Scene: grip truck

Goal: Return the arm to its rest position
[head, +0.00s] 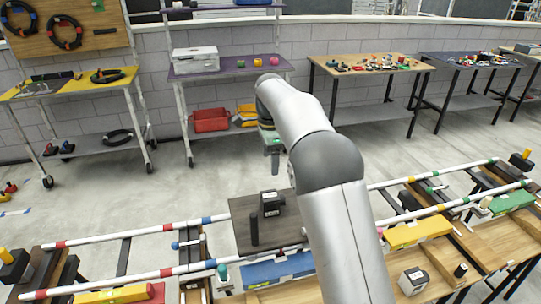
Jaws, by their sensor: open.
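My arm rises from the bottom of the head view and reaches forward over the rail bench. My gripper (273,158) hangs at the arm's far end, pointing down, above the floor just beyond a dark platform (240,232). The gripper is open, and I see nothing held in it. The arm's own links hide part of the bench behind them.
Two white rails (150,232) with coloured bands cross the bench. A black block (271,204) and a black post (254,230) stand on the platform. A yellow table (70,85), a purple table (230,68) and a wooden-topped table (368,64) line the wall. Open floor lies between.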

